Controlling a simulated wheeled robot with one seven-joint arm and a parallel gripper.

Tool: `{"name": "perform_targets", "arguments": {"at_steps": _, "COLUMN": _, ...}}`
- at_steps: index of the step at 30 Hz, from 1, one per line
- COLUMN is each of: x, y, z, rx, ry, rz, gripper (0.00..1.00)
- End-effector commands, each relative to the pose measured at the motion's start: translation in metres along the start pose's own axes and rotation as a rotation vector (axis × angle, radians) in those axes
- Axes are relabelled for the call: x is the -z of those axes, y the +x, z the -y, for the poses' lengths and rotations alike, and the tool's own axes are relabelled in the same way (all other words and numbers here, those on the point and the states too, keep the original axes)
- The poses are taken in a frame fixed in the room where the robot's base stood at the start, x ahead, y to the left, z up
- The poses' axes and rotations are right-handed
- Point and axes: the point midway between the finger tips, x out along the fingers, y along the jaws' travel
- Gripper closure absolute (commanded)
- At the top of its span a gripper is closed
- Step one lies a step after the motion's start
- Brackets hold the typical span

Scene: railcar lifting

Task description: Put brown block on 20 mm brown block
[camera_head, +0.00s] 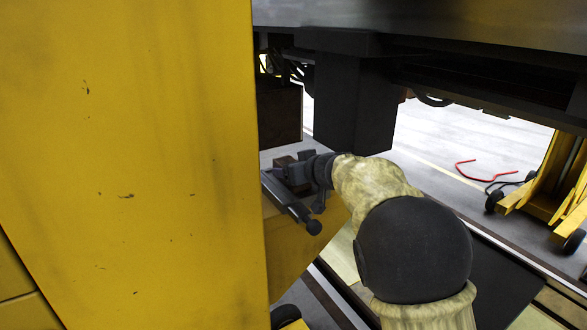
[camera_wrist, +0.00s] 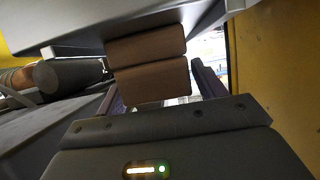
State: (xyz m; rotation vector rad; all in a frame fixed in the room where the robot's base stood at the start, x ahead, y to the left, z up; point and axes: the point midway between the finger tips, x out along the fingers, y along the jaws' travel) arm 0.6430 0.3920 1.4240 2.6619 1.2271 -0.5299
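Two brown blocks show in the wrist view, one directly against the other. One brown block (camera_wrist: 150,80) is nearer my gripper, and the other brown block (camera_wrist: 146,45) lies against a grey surface at the top of the picture. Which one is the 20 mm block I cannot tell. My gripper (camera_wrist: 160,95) has its dark fingers apart, either side of the nearer block. In the head view my gripper (camera_head: 288,186) is beside a small brown shape (camera_head: 285,161), partly covered.
A large yellow panel (camera_head: 130,150) fills the left of the head view, close to my arm. A dark post (camera_head: 352,105) hangs under the railcar body (camera_head: 430,22). A yellow wheeled stand (camera_head: 555,185) is at right. A cylinder (camera_wrist: 68,78) lies left in the wrist view.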

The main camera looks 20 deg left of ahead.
Motion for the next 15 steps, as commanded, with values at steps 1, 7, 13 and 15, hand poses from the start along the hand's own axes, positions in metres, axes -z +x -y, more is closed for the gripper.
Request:
{"name": "perform_targets", "arguments": {"at_steps": 1, "x": 0.000, "y": 0.000, "z": 0.000, "rx": 0.000, "ry": 0.000, "rz": 0.000, "gripper": 0.28}}
{"name": "perform_targets", "arguments": {"at_steps": 7, "x": 0.000, "y": 0.000, "z": 0.000, "rx": 0.000, "ry": 0.000, "rz": 0.000, "gripper": 0.28}}
{"name": "perform_targets", "arguments": {"at_steps": 13, "x": 0.003, "y": -0.006, "z": 0.000, "rx": 0.000, "ry": -0.001, "rz": -0.001, "gripper": 0.28}}
{"name": "perform_targets", "arguments": {"at_steps": 15, "x": 0.003, "y": -0.013, "z": 0.000, "rx": -0.001, "ry": 0.000, "rz": -0.001, "gripper": 0.28}}
